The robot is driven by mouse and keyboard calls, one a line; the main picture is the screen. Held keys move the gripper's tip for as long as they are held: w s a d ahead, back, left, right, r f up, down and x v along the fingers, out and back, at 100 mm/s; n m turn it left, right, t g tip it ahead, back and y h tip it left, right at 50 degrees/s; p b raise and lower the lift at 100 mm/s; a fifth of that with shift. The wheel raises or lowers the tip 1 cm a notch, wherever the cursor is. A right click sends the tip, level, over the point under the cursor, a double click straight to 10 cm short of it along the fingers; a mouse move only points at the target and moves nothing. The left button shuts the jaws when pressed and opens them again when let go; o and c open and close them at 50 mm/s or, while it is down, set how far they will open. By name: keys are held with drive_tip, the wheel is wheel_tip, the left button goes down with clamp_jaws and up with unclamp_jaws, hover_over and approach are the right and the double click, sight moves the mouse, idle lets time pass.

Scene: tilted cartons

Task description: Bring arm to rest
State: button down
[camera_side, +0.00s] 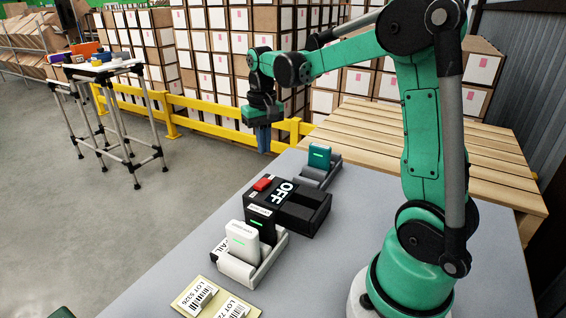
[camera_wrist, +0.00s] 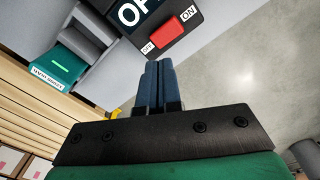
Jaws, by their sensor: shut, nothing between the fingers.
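My green arm reaches out over the grey table (camera_side: 175,262) from its base at the right. My gripper (camera_side: 263,150) points down in the air beyond the table's far left edge, apart from everything. In the wrist view its two blue fingers (camera_wrist: 158,88) lie together, shut and empty.
Below my gripper, a black box (camera_side: 290,212) marked OFF has a red switch (camera_side: 262,184). A teal device (camera_side: 319,156) stands in a grey holder behind it; a white device (camera_side: 243,240) stands in a white holder in front. Lot cards (camera_side: 195,296) lie nearest. A wooden pallet (camera_side: 400,130) adjoins the table.

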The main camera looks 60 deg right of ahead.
drive_tip(key=shift+a, duration=0.1)
drive_tip(key=s+a+n+t, duration=0.1)
drive_tip(key=s+a+t, duration=0.1)
drive_tip(key=a, duration=0.2)
drive_tip(key=s+a+r+n+t, duration=0.1)
drive_tip(key=s+a+n+t, duration=0.1)
drive_tip(key=a, duration=0.3)
drive_tip(key=s+a+n+t, duration=0.2)
drive_tip(key=a, duration=0.2)
drive_tip(key=shift+a+r, duration=0.25)
drive_tip(key=shift+r, duration=0.15)
drive_tip(key=shift+s+a+f+n+t, duration=0.25)
drive_tip(key=shift+a+n+t, duration=0.25)
